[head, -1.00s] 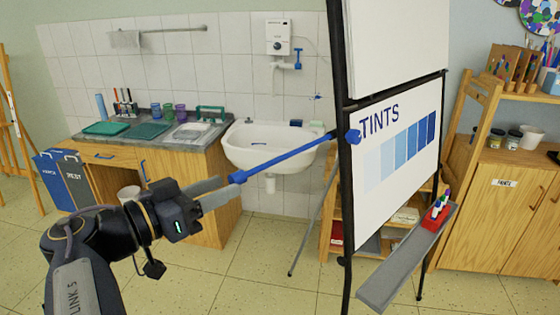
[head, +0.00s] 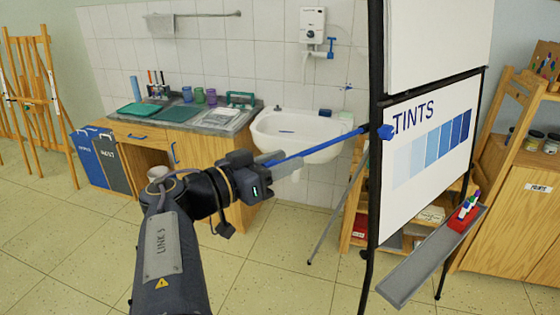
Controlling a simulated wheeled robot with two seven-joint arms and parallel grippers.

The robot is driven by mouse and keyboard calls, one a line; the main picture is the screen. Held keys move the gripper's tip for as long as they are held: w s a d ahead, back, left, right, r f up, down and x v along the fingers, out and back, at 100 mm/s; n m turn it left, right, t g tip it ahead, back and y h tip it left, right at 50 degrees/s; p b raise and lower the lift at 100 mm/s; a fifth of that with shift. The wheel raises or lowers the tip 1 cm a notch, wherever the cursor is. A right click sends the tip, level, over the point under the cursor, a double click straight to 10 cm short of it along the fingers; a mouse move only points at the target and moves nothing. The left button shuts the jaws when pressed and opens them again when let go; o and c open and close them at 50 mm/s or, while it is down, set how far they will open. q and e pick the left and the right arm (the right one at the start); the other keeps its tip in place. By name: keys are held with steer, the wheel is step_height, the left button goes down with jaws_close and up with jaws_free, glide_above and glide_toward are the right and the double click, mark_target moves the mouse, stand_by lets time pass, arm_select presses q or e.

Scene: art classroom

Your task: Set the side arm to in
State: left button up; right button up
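The side arm is a thin blue bar (head: 325,145) on the left post of the flip-chart easel. It runs from a blue pivot knob (head: 386,131) out to the left and slightly down, in front of the sink.
The easel has a "TINTS" chart (head: 432,135) and a grey tray (head: 428,258) with markers. A sink (head: 290,135) and a counter (head: 235,123) with trays and cups stand behind my arm. Wooden shelves (head: 515,210) are at the right. The floor at lower left is clear.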

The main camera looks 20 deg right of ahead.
mark_target(347, 135)
jaws_close()
steer(key=b+x, duration=0.8)
steer(key=x, duration=0.9)
steer(key=shift+f, duration=0.15)
steer(key=shift+w+d, duration=0.15)
steer(key=shift+d, duration=0.3)
steer(key=shift+o, duration=0.9)
jaws_free()
